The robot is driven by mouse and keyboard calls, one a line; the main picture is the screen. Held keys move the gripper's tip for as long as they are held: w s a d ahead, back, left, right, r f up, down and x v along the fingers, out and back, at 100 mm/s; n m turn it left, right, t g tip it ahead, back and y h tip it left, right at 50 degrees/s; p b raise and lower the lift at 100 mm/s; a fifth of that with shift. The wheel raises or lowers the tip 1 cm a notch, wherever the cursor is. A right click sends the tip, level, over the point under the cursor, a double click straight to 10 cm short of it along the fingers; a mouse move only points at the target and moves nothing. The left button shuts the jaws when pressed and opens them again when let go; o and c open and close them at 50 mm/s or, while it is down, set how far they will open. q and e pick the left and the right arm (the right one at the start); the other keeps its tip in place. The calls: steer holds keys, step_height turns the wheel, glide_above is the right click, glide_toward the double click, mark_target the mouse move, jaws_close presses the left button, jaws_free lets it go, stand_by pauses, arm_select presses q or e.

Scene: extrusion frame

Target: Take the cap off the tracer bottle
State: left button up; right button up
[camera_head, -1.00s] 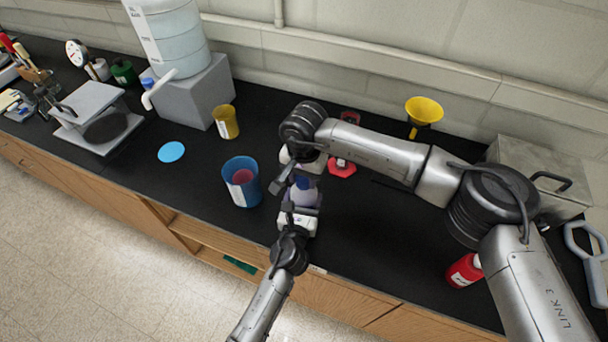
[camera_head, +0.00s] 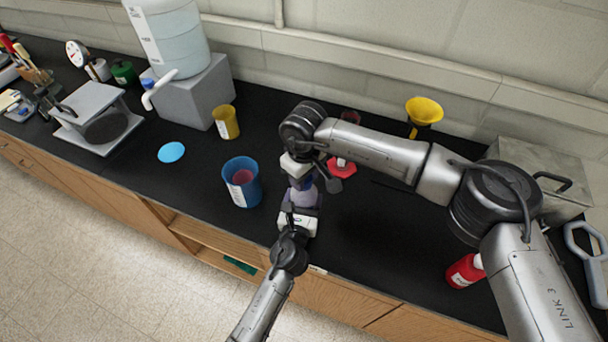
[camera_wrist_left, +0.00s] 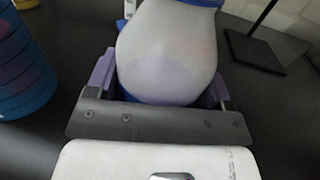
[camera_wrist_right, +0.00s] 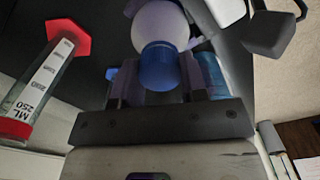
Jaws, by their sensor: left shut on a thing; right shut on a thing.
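The tracer bottle is a rounded whitish bottle (camera_wrist_left: 168,50) with a blue cap (camera_wrist_right: 159,68). My left gripper (camera_head: 300,205) is shut around the bottle body, with a finger pad on each side in the left wrist view (camera_wrist_left: 162,92). My right gripper (camera_head: 298,180) comes from above, and its fingers (camera_wrist_right: 160,85) are shut on the blue cap. The bottle (camera_head: 303,197) is partly hidden by both grippers in the head view. I cannot tell whether the cap is apart from the neck.
A blue cup (camera_head: 241,184) stands left of the bottle. A graduated cylinder with a red base (camera_wrist_right: 68,37) is close by. A yellow cup (camera_head: 226,122), light-blue disc (camera_head: 171,152), yellow funnel (camera_head: 424,110) and red bottle (camera_head: 464,271) stand farther off.

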steer(key=shift+r, duration=0.25)
stand_by(0.3)
steer(key=shift+r, duration=0.85)
steer(key=shift+r, duration=2.05)
arm_select(q)
steer(key=o, duration=1.7)
